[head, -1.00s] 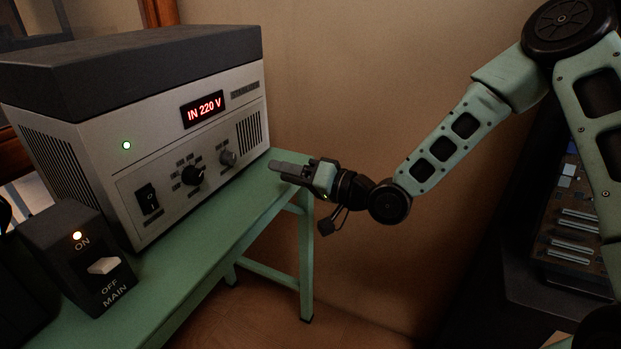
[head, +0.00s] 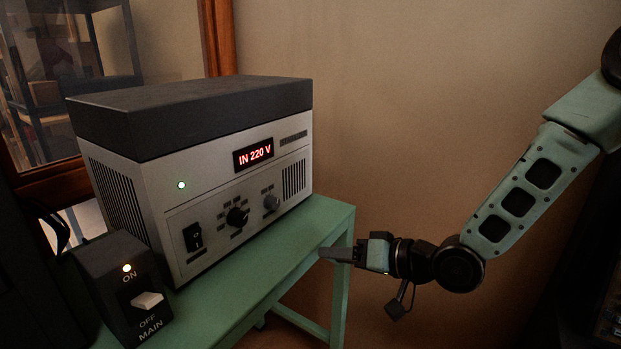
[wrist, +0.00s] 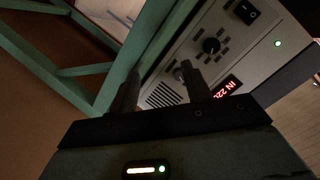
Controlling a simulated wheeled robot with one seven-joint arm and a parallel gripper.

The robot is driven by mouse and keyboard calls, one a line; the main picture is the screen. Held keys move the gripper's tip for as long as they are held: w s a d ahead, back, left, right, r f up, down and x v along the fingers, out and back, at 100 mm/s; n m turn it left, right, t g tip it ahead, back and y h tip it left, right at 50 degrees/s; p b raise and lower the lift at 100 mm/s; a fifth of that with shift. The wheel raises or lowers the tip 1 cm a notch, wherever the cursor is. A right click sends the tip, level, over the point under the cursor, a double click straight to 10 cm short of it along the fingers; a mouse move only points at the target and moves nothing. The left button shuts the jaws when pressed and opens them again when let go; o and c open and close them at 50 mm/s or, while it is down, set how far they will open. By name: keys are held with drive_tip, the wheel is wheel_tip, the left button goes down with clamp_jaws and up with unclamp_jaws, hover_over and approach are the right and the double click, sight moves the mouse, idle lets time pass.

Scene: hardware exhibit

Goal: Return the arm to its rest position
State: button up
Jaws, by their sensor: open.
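My gripper (head: 340,254) is at the right end of the green bench in the head view, pointing left, with nothing in it. In the wrist view my gripper (wrist: 160,90) shows its two dark fingers spread apart. My green arm (head: 518,203) reaches in from the right, with the forearm sloping down to the wrist. The gripper is apart from the grey power unit (head: 215,215), which stands to its left with a red "IN 220 V" display (head: 253,155) and a lit green lamp. The unit's front also shows in the wrist view (wrist: 240,55).
The green bench (head: 318,225) carries the power unit and a dark main switch box (head: 112,265) with a lit lamp by "ON". A plain brown wall (head: 420,110) is behind. A wood-framed window (head: 60,100) is at the left.

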drive_tip(key=s+d+r+n+g+h, duration=0.2)
drive_tip(key=s+n+g+h, duration=0.3)
drive_tip(key=s, duration=0.8)
drive_tip(key=s+d+r+g+h, duration=0.3)
drive_tip(key=s+h, duration=0.3)
drive_tip(key=s, duration=0.7)
wheel_tip(320, 180, up, 13)
drive_tip(key=p, duration=1.3)
drive_tip(key=shift+a+p, duration=0.15)
drive_tip(key=shift+p, duration=0.2)
